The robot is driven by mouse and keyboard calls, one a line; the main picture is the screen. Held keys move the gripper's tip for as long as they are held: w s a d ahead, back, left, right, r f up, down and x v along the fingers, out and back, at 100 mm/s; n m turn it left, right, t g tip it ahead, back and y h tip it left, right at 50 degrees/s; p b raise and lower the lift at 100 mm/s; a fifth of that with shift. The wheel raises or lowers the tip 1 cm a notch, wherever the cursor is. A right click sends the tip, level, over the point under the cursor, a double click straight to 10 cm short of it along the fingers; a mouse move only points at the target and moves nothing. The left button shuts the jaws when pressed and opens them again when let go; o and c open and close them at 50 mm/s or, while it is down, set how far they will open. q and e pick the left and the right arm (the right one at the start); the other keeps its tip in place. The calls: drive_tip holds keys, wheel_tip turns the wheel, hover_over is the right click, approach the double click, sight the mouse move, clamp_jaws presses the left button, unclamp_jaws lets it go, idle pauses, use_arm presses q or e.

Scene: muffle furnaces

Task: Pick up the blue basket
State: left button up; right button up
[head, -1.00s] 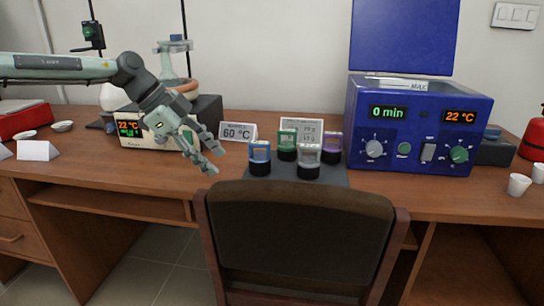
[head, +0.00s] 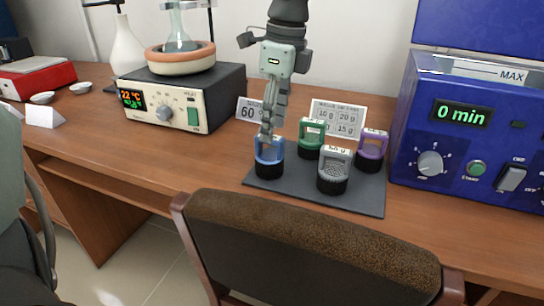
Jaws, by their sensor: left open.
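The blue basket (head: 269,158) stands upright at the left front of a dark grey mat (head: 340,202) on the wooden desk. It has a blue handle on top and a black lower part. My left gripper (head: 267,134) points down right over it, with its fingertips at the handle. The fingers are apart, but the view is nearly edge-on, so I cannot tell whether they touch the handle or straddle it. My right gripper is not in view.
Green (head: 312,138), grey (head: 334,170) and purple (head: 371,150) baskets share the mat. A blue furnace (head: 470,135) stands right, a hotplate with a flask (head: 180,97) left. A chair back (head: 320,245) rises in front. Small signs (head: 337,118) stand behind.

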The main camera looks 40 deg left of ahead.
sight(269, 156)
use_arm(q)
drive_tip(key=f, duration=0.2)
drive_tip(key=a+f, duration=0.1)
drive_tip(key=shift+s+f+p, duration=0.1)
drive_tip(key=shift+f+p, duration=0.3)
drive_tip(key=shift+f, duration=0.5)
clamp_jaws()
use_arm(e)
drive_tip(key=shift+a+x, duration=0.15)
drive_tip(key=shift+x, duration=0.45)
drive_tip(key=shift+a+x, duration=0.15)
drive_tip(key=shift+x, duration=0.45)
